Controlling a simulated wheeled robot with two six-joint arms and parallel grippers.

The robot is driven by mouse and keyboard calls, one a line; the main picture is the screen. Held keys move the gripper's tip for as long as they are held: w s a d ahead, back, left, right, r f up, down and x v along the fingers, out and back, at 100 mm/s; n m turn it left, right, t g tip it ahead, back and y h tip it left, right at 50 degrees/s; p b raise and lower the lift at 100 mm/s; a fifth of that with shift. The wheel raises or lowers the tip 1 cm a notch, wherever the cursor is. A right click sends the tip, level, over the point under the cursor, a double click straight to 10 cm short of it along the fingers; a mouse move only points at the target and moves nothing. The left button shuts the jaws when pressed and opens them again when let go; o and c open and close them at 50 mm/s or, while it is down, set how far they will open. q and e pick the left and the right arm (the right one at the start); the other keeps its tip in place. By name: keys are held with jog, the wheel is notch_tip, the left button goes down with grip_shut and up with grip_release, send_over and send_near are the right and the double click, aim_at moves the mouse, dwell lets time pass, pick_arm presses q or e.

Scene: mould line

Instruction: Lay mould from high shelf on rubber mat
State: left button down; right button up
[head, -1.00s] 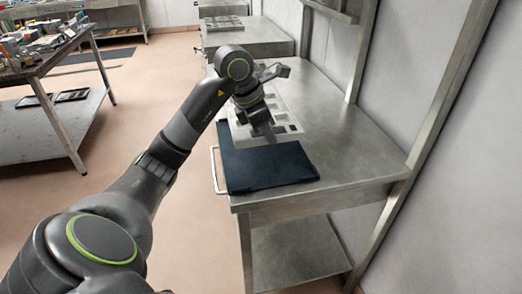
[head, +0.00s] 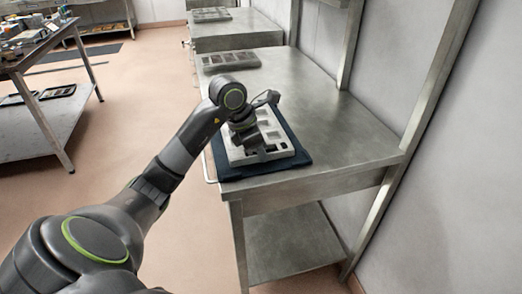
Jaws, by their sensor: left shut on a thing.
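A pale grey mould (head: 281,145) with square hollows is over the dark blue rubber mat (head: 233,173) at the near left part of the steel table. It looks flat and lies within the mat's outline, with a strip of mat showing along its near and right edges. I cannot tell for certain whether it touches the mat. My left gripper (head: 262,151) is shut on the mould from above, and the wrist hides part of it. My right gripper is not in view.
The steel table (head: 335,130) is bare to the right of the mat. Another mould (head: 230,61) lies at its far end, and one more (head: 211,14) is on a farther table. Shelf uprights (head: 430,85) stand along the right side. A cluttered workbench (head: 28,50) is at left.

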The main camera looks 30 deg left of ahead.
pick_arm(q)
jog(key=shift+f, duration=0.1)
jog(key=c, duration=1.6)
grip_release()
jog(key=shift+r, duration=0.4)
jog(key=v, duration=1.1)
jog(key=shift+s+a+r+b, duration=0.1)
jog(key=shift+s+r+b, duration=0.1)
jog(key=shift+s+b, duration=0.1)
